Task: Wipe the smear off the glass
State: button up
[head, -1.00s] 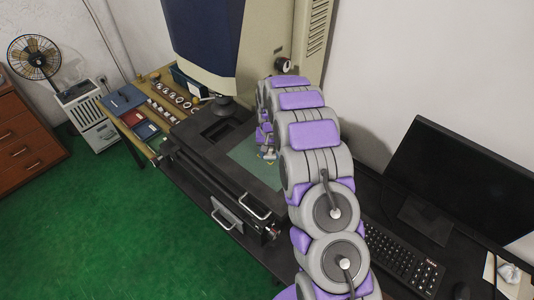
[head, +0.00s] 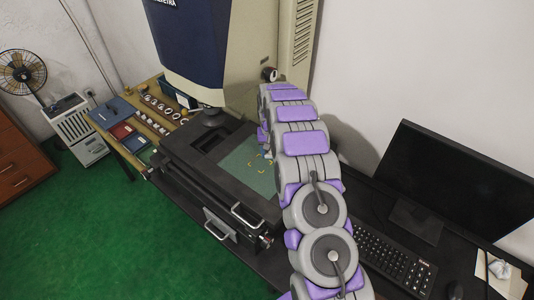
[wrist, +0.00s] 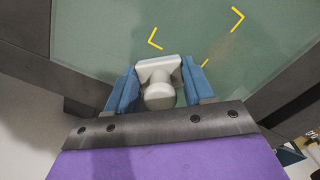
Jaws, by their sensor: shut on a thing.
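The glass (head: 238,166) is a green-tinted pane set in a dark stage, and it fills much of the wrist view (wrist: 100,28). Yellow corner marks (wrist: 237,18) lie on it. A faint brownish smear (wrist: 222,52) seems to show between the marks. My gripper (wrist: 160,88) has blue fingers shut on a pale grey wiper (wrist: 158,70) with a round knob and a flat, wider end. The wiper is over the glass beside the marks; I cannot tell whether it touches. In the head view my arm mostly hides the gripper.
The dark stage frame (wrist: 75,80) borders the glass. The tall measuring machine (head: 215,50) stands behind it. A bench with several rings (head: 165,107) is at left. A monitor (head: 450,185) and keyboard (head: 390,262) stand at right.

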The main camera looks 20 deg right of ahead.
aim_at(259, 158)
jog(key=shift+w+a+r, duration=0.1)
jog(key=shift+w+a, duration=0.3)
jog(key=shift+w, duration=0.3)
jog(key=shift+s+a, duration=0.8)
jog(key=shift+a, duration=0.25)
jog(key=shift+s+a, duration=0.75)
jog(key=shift+a, duration=0.25)
jog(key=shift+s+a, duration=0.8)
jog(key=shift+a, duration=0.25)
jog(key=shift+s+a, duration=0.5)
jog(key=shift+a, duration=0.25)
jog(key=shift+s+a, duration=0.5)
jog(key=shift+a, duration=0.4)
jog(key=shift+w+a+f, duration=0.2)
jog(key=shift+w+a, duration=0.15)
jog(key=shift+w, duration=0.2)
jog(key=shift+w+d+r+p, duration=0.1)
jog(key=shift+w+d+p, duration=0.1)
jog(key=shift+w+d, duration=0.75)
jog(key=shift+w+d+p, duration=0.25)
jog(key=shift+w+d, duration=0.35)
jog(key=shift+d, duration=0.6)
jog(key=shift+w+d+r+p, duration=0.1)
jog(key=shift+w+d+p, duration=0.1)
jog(key=shift+w+d, duration=0.75)
